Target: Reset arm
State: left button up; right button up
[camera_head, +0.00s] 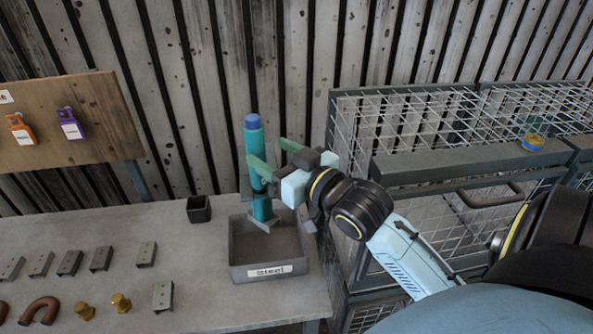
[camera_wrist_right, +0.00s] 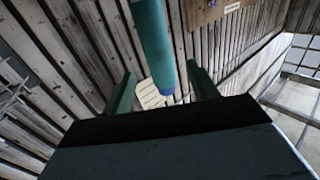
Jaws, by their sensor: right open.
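My right gripper (camera_head: 268,160) has green fingers and is raised over the table near a tall teal cylinder with a blue top (camera_head: 253,137). In the right wrist view the gripper (camera_wrist_right: 162,92) shows its two fingers spread apart. The teal cylinder (camera_wrist_right: 153,40) appears between and beyond them there, and I cannot tell whether a finger touches it. In the head view the cylinder stands upright at the grey bin labelled "Steel" (camera_head: 268,271), its lower part partly behind the fingers. My left gripper is not in view.
The grey table (camera_head: 200,255) holds several metal brackets (camera_head: 100,258), brass fittings (camera_head: 121,302), a brown curved pipe (camera_head: 40,311) and a small black cup (camera_head: 199,209). A wooden board (camera_head: 100,125) with tags stands at left. A wire cage (camera_head: 400,115) stands at right.

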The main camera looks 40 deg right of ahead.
jog(key=s+p, duration=0.2)
jog(key=s, duration=0.4)
jog(key=shift+s+d, duration=0.15)
jog(key=shift+d, duration=0.1)
